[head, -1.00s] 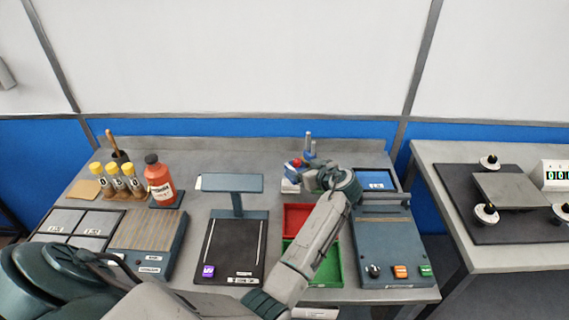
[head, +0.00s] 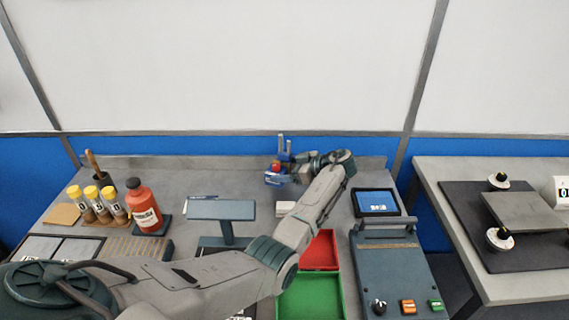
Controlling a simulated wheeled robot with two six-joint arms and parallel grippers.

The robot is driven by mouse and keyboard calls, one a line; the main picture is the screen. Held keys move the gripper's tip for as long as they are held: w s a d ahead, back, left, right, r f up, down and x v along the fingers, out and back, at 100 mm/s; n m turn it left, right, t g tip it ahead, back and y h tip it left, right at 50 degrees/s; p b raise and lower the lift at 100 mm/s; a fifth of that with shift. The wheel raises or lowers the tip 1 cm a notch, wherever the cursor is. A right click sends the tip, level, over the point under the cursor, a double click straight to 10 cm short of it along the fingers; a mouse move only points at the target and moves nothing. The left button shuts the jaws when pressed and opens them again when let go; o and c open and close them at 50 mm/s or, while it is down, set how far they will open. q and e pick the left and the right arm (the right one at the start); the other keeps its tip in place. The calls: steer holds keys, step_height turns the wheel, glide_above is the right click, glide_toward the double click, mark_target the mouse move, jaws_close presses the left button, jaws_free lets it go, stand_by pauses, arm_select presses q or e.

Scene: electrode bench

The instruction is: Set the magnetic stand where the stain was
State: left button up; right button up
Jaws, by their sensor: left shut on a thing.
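The magnetic stand (head: 275,180) is a small blue piece with a red knob and upright grey posts, near the back edge of the bench, right of centre. My left gripper (head: 292,172) is at its right side and shut on it. The gripper partly covers the stand, and I cannot tell whether its base touches the bench. No stain is discernible on the visible bench top. My right gripper is out of view.
A white block (head: 285,207) lies in front of the stand. Red (head: 320,251) and green (head: 311,297) trays are nearer. A tablet (head: 376,203) and blue-grey device (head: 390,265) stand right. A red bottle (head: 143,208) and yellow-capped vials (head: 108,203) are left.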

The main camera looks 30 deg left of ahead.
arm_select(q)
steer(key=shift+w+a+f, duration=0.1)
steer(key=shift+f, duration=0.3)
step_height(320, 180, down, 3)
steer(key=shift+r+p, duration=0.1)
steer(key=shift+p, duration=0.2)
steer(key=shift+f, duration=0.6)
steer(key=o, duration=2)
steer(key=shift+s+f, duration=0.15)
steer(key=shift+s, duration=0.05)
steer(key=shift+o, duration=0.2)
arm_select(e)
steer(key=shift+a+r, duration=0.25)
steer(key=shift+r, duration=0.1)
arm_select(q)
steer(key=shift+d, duration=0.2)
